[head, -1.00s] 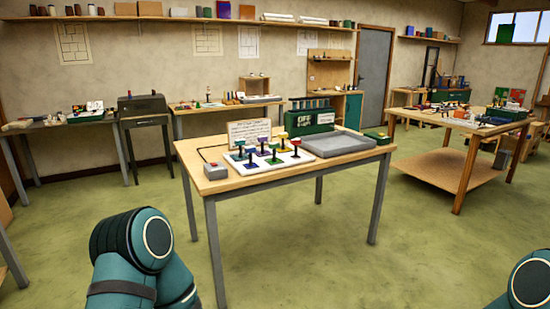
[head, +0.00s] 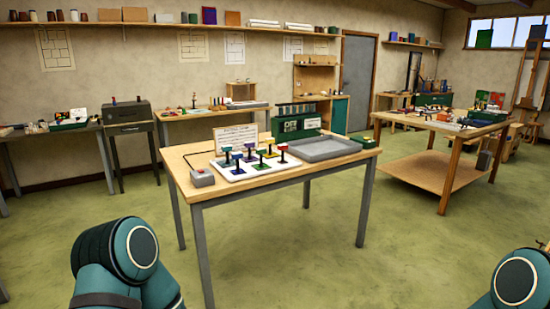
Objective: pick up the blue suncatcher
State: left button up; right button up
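Several small coloured suncatchers on dark stands are on a white board (head: 240,176) on the wooden table (head: 330,172) in front of me. At least one looks blue, near the front left of the group (head: 237,161). Others look red (head: 282,148) and yellow. They are small in view, so I cannot be sure which single one is the blue suncatcher. Neither of my grippers is in view; only teal links of my arms show at the bottom left and bottom right, apart from the table.
A grey tray (head: 322,148) lies at the table's right. A dark green box (head: 298,123), a printed card (head: 236,138) and a small grey box with a red button (head: 202,178) are also on it. Green floor (head: 300,262) is clear before the table. Another wooden table (head: 425,165) stands at right.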

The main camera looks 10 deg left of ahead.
aim_at(235, 156)
jog(key=i+j, duration=0.25)
jog(key=i, duration=0.2)
jog(key=i+j+z, duration=0.1)
jog(key=i, duration=0.3)
jog(key=i+j, duration=0.4)
jog(key=i+l+z, duration=0.05)
